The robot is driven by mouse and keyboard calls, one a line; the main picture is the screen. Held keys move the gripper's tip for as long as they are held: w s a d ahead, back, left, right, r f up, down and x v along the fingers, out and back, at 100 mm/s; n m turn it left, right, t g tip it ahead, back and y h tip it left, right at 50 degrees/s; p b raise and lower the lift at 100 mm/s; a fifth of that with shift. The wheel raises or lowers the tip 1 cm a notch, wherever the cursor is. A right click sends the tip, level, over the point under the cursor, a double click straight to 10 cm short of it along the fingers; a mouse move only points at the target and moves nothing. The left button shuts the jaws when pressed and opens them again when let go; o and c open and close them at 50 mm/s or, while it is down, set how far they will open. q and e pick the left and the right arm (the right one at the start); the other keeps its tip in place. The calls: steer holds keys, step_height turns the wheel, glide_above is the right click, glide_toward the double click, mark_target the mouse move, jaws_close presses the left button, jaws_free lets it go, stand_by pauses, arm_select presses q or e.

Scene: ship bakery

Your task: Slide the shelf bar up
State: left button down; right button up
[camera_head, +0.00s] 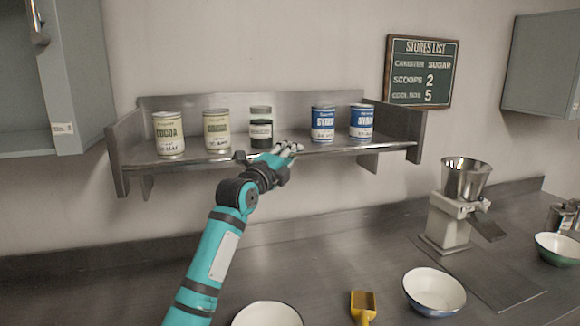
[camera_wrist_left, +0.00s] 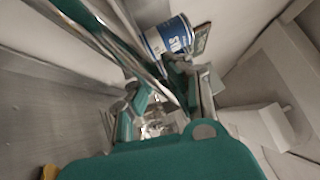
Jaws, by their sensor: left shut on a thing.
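The shelf bar (camera_head: 352,149) is a thin metal rail along the front edge of the steel wall shelf (camera_head: 215,157). It sits low, near the level of the shelf board, in front of the cans. My left gripper (camera_head: 287,150) reaches up to the middle of the bar and is shut on it. In the left wrist view, the bar (camera_wrist_left: 112,42) runs diagonally from the upper left towards my left gripper (camera_wrist_left: 165,108). The fingers partly hide the bar there. My right gripper is not in view.
On the shelf stand a cocoa can (camera_head: 168,136), another pale can (camera_head: 217,131), a dark-labelled jar (camera_head: 261,130) and two blue syrup cans (camera_head: 323,125). Below, the counter holds bowls (camera_head: 434,292), a yellow scoop (camera_head: 363,306) and a grinder (camera_head: 452,222). A stores-list board (camera_head: 422,72) hangs at right.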

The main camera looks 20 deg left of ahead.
arm_select(q)
step_height(320, 180, up, 5)
steer(key=shift+f+p, duration=0.1)
steer(key=shift+p, duration=0.85)
steer(key=c, duration=1.3)
jaws_free()
steer(key=shift+f, duration=0.1)
steer(key=shift+s+a+f, duration=0.1)
steer(key=shift+s+f, duration=0.05)
steer(key=shift+s, duration=0.1)
steer(key=v, duration=1.1)
steer(key=shift+s, duration=0.25)
